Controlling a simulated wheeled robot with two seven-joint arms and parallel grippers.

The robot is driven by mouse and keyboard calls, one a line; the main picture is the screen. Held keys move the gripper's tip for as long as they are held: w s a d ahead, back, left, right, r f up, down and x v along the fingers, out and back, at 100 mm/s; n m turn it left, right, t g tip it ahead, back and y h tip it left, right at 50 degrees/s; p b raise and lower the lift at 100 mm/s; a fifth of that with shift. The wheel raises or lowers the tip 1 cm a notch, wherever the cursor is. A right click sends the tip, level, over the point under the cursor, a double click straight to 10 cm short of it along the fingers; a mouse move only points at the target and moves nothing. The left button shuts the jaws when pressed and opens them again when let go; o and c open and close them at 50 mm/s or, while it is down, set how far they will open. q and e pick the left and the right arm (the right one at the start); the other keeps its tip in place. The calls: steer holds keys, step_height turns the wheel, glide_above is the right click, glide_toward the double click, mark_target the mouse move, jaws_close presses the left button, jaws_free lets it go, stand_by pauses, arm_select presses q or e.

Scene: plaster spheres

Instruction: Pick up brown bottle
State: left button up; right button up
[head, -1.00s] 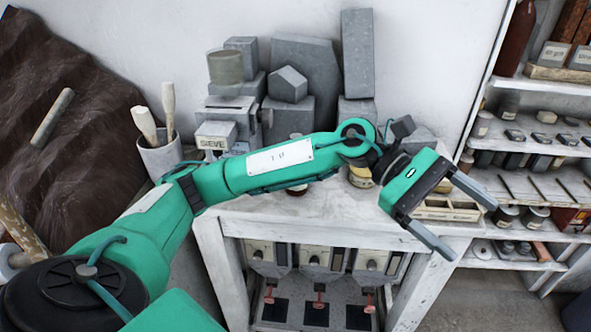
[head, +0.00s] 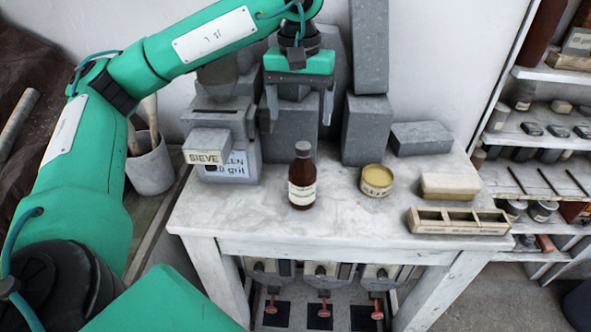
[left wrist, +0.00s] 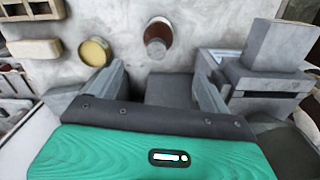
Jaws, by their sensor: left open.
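The brown bottle (head: 302,176), with a dark cap and a pale label, stands upright on the table (head: 330,226). My left gripper (head: 299,112) hangs above and behind it in the head view, fingers pointing down, open and empty. In the left wrist view the bottle (left wrist: 159,36) is seen from above, beyond the fingertips and roughly centred between the two fingers of the gripper (left wrist: 154,72). The gripper is apart from the bottle. My right gripper is not in view.
A yellow-topped tin (head: 376,181) stands right of the bottle. A pale block (head: 448,187) and a wooden compartment tray (head: 459,231) are farther right. The sieve box (head: 209,147) is at left, with grey blocks (head: 367,131) behind. The front tabletop is clear.

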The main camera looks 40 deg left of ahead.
mark_target(301, 145)
arm_select(q)
steer(key=f, duration=0.2)
steer(key=f+p, duration=0.1)
steer(key=f, duration=0.4)
steer(key=shift+s+d, duration=0.15)
steer(key=shift+d, duration=0.15)
steer(key=shift+f+p, duration=0.3)
steer(key=shift+d+f+p, duration=0.1)
steer(key=shift+f+p, duration=0.7)
steer(key=shift+f, duration=0.15)
step_height(301, 145, down, 2)
steer(key=shift+f+p, duration=0.2)
steer(key=shift+p, duration=0.2)
steer(key=shift+f, duration=0.55)
steer(key=shift+w, duration=0.2)
steer(key=c, duration=1.7)
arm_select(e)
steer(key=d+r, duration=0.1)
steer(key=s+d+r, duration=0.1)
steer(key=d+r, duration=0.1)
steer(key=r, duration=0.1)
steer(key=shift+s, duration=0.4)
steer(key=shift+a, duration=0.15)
